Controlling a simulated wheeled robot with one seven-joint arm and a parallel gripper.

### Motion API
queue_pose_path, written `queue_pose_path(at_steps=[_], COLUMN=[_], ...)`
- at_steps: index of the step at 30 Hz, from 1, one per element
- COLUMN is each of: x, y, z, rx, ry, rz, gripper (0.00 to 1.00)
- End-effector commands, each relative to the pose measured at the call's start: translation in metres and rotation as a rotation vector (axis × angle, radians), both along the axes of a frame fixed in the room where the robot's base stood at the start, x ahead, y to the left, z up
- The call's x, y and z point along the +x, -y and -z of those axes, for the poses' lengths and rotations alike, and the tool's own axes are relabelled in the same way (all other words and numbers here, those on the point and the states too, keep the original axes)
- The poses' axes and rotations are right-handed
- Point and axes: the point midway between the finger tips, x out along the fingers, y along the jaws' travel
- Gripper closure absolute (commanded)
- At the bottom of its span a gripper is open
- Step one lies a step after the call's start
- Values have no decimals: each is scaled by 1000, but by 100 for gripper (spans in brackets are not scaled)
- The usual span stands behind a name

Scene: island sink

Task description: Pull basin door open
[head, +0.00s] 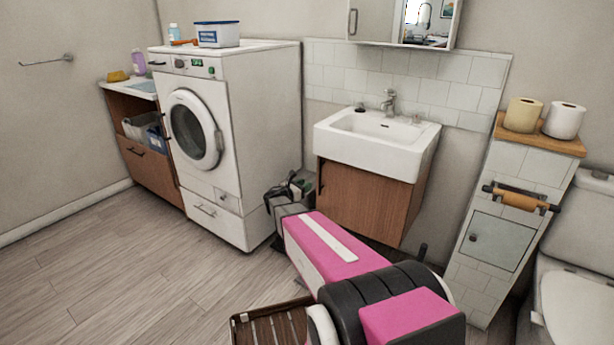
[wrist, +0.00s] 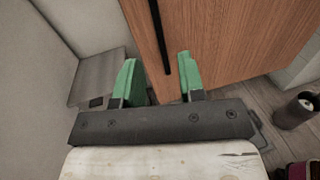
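The basin door (head: 362,198) is a brown wood-grain panel under the white basin (head: 375,140), and it looks closed. In the wrist view the door (wrist: 230,40) fills the top right. Its long black handle (wrist: 160,36) stands upright near the door's left edge. My gripper (wrist: 157,60) is open, with one green finger on each side of the handle's lower end in the picture. I see a gap on both sides and no clear contact; the depth is hard to tell. In the head view my gripper (head: 296,186) is at the door's left edge, partly hidden by my arm.
A white washing machine (head: 222,150) stands close on the left of my gripper. A tiled paper-roll stand (head: 497,230) and a toilet (head: 580,270) are on the right. A brown slatted mat (head: 275,327) lies in front. The floor at left is clear.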

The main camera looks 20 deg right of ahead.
Motion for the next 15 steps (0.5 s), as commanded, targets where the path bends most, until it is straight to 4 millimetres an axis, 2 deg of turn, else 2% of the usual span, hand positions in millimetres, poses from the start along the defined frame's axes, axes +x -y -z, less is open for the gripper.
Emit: queue_pose_path(at_steps=[5,15], x=[8,35], y=[11,63], z=[-1,-1], rx=[-15,-11], ry=[-7,-4], rz=[-5,-3], gripper=[64,64])
